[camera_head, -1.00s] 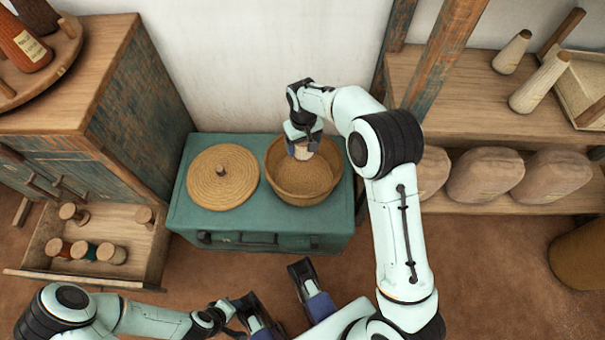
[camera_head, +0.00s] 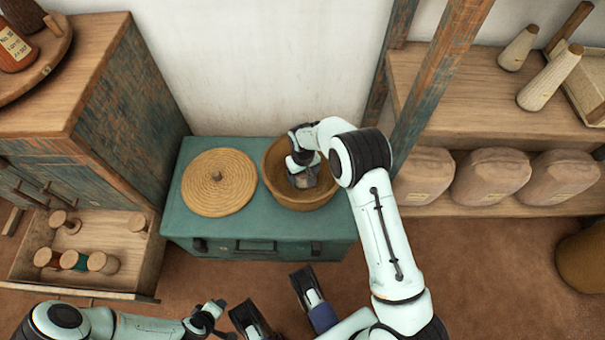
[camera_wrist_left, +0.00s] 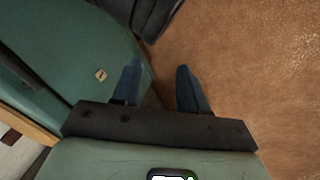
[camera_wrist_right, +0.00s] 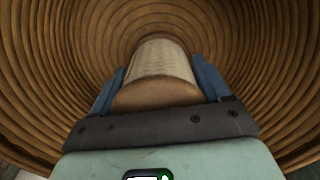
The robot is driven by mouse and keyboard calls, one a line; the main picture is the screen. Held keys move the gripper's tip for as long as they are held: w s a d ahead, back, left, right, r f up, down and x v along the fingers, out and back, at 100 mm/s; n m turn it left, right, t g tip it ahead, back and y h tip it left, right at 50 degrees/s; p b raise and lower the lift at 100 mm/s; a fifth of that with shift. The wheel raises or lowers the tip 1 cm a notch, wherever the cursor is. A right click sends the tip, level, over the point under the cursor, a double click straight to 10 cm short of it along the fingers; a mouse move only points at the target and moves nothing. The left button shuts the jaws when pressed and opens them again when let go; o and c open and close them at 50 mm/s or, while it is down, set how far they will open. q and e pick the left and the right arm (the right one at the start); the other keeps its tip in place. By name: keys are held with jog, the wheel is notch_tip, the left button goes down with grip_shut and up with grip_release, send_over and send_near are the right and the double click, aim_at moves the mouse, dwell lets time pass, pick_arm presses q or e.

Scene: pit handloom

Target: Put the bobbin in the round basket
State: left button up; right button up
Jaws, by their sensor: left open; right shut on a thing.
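The round basket (camera_head: 283,195) is a woven bowl on the right part of a green chest. My right gripper (camera_head: 303,178) is down inside the basket. It is shut on the bobbin (camera_wrist_right: 160,72), which is pale with a wooden end and lies between the blue fingers in the right wrist view. The coiled basket wall surrounds it there. Whether the bobbin touches the bottom I cannot tell. In the head view the bobbin is mostly hidden by my gripper. My left gripper (camera_wrist_left: 162,85) is open and empty, above the brown floor beside the chest.
A flat woven lid (camera_head: 219,182) lies on the green chest (camera_head: 245,229), left of the basket. An open drawer (camera_head: 130,282) at left holds several spools. A shelf at right carries pale cones (camera_head: 550,78) and wrapped bundles (camera_head: 490,176). A wooden post (camera_head: 440,80) stands behind my right arm.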

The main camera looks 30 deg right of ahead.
jog(key=shift+f, duration=0.15)
jog(key=o, duration=1.2)
pick_arm(q)
jog(key=shift+w+a, duration=0.1)
pick_arm(e)
jog(key=shift+r, duration=0.5)
pick_arm(q)
jog(key=shift+g+h, duration=0.4)
jog(key=shift+g, duration=0.3)
jog(key=s+r+p, duration=0.1)
jog(key=s+d+r, duration=0.1)
jog(key=s, duration=0.1)
jog(key=s+d+r+p, duration=0.1)
jog(key=shift+s+d+p, duration=0.2)
jog(key=shift+s+p, duration=0.05)
jog(key=shift+p, duration=0.1)
pick_arm(e)
notch_tip(320, 180, up, 12)
jog(key=shift+f, duration=0.25)
